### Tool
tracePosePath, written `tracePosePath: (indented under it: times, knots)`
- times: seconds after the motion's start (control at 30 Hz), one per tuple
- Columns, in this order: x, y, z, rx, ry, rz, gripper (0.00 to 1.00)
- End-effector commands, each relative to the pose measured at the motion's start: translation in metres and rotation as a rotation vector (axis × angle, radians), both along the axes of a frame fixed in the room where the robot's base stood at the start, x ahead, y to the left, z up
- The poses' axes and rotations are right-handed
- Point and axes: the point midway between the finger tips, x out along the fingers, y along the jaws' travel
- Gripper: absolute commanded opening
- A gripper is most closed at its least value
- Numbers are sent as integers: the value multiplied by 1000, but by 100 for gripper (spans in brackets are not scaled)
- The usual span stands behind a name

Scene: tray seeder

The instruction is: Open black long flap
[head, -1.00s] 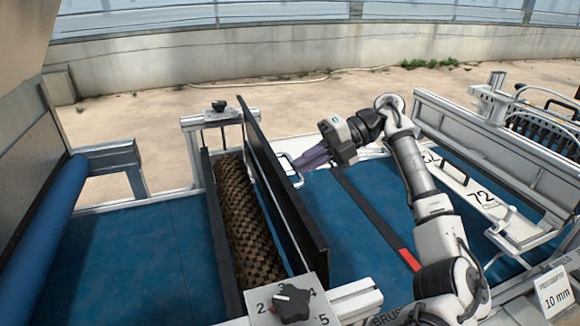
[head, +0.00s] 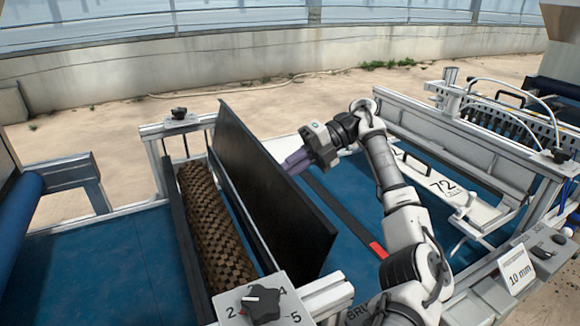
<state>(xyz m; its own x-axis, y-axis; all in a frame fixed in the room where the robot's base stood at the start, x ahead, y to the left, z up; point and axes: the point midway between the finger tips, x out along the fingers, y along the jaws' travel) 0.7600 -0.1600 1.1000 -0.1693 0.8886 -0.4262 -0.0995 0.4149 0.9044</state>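The long black flap (head: 268,190) is a wide dark panel beside the brown checkered brush roller (head: 212,225). It leans to the right, away from the roller, and its broad face shows. My gripper (head: 292,163) reaches in from the right with its purple fingers at the flap's right side, near the upper middle. The fingertips are partly hidden behind the flap's edge, so contact and finger opening cannot be made out.
A numbered dial (head: 262,304) sits at the roller's near end, and a black knob (head: 179,113) at its far end. A black strip with a red end (head: 378,250) crosses the blue belt (head: 110,255).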

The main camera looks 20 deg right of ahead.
Motion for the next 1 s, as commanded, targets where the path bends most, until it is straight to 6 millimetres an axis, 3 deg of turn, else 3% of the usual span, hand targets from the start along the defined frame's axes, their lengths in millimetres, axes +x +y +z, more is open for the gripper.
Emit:
tracePosePath:
  times: [0.03,0.17,0.2,0.33,0.8,1.0]
  knots:
    - [-1,0,-14,-16,20,7,0]
    - [-1,-1,-14,-16,20,6,0]
    - [-1,-1,-14,-16,21,5,16]
    - [0,-1,-13,-16,20,3,33]
    - [0,-2,-7,-13,13,0,33]
    - [3,-15,0,-15,15,-1,33]
